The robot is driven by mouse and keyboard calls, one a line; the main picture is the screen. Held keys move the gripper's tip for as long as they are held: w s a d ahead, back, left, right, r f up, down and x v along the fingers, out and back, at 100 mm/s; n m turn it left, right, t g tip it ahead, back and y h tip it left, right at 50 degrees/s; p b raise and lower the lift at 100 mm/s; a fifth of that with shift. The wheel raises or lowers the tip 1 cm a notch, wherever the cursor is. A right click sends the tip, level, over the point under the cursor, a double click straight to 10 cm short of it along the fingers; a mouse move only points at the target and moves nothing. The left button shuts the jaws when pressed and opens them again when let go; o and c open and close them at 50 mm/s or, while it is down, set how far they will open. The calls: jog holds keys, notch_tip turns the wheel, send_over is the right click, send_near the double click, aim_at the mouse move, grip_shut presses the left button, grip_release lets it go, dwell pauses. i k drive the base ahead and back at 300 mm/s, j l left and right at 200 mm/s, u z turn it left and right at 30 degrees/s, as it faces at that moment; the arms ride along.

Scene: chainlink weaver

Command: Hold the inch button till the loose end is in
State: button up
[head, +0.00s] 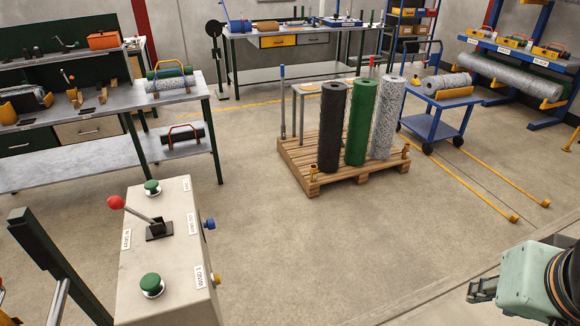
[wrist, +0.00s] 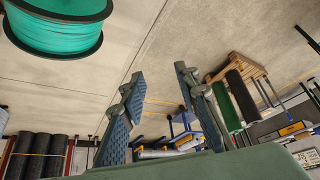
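The control box (head: 160,255) stands at the lower left of the head view. It has two green push buttons, an upper one (head: 152,187) and a lower one (head: 151,284), with a red-knobbed lever (head: 117,203) between them. A blue button (head: 209,223) is on its right side. The small labels are too small to read surely, so I cannot tell which is the inch button. My gripper (head: 476,290) is at the lower right, far from the box. In the wrist view its fingers (wrist: 158,72) are spread with nothing between them. No loose end can be made out.
A pallet (head: 345,178) with upright black, green and grey rolls stands mid-floor. A workbench (head: 110,115) is at left and a blue cart (head: 436,115) at right. A green reel (wrist: 58,30) shows in the wrist view. The floor between box and gripper is clear.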

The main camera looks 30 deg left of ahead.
aim_at(218, 279)
jog(key=u, duration=2.1)
jog(key=i+l+u, duration=0.25)
jog(key=l, duration=0.15)
jog(key=i+l+u, duration=0.2)
jog(key=l, duration=0.2)
jog(key=k, duration=0.1)
jog(key=i, duration=0.35)
jog(key=k+l+u, duration=0.2)
jog(key=l+u, duration=0.25)
jog(key=k+l, duration=0.05)
